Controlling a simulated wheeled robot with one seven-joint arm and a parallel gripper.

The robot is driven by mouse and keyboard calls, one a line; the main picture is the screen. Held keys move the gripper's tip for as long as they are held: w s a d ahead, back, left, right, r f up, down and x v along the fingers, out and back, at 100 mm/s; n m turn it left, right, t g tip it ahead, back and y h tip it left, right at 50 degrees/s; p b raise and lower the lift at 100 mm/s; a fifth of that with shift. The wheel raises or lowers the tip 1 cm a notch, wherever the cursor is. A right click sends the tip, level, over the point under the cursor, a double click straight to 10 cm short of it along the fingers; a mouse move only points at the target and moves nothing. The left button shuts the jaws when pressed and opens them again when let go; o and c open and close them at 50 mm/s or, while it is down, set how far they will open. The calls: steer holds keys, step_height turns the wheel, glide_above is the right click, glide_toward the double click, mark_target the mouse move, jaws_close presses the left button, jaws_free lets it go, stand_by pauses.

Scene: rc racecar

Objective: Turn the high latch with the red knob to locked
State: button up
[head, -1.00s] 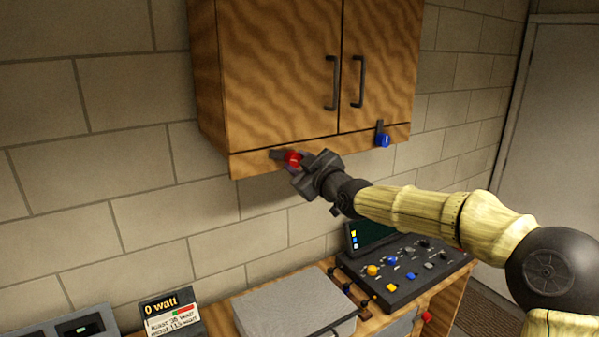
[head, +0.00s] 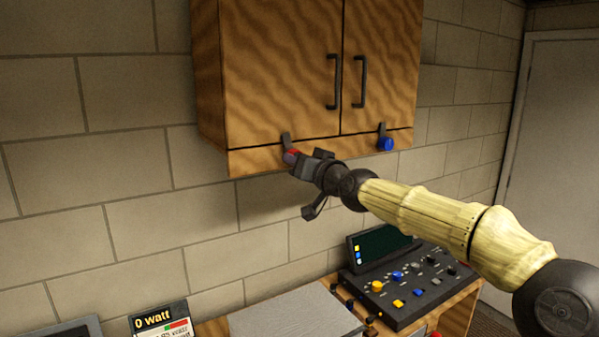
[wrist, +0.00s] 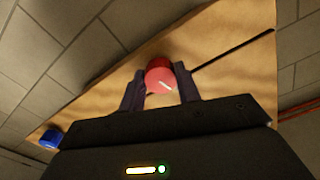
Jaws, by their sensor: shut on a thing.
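The red knob (head: 290,155) is on the left latch, on the rail under the wall cabinet's left door. Its dark latch arm (head: 286,139) points up, across the seam between rail and door. My gripper (head: 298,159) is shut on the red knob from the front right. In the wrist view the red knob (wrist: 161,80) sits between the two fingers, with a pale line slanting on its face. The latch arm is hidden in the wrist view.
A blue knob (head: 386,144) with its latch arm up is on the rail at right. The cabinet (head: 270,75) has two shut doors with dark handles. Below are a control panel (head: 410,290), a grey box (head: 295,310) and a watt display (head: 160,322).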

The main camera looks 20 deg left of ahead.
steer(key=shift+m+b, duration=0.7)
steer(key=shift+m, duration=0.9)
steer(key=o, duration=1)
steer(key=shift+b+v, duration=5.6)
steer(key=shift+v, duration=3.1)
steer(key=shift+s, duration=0.1)
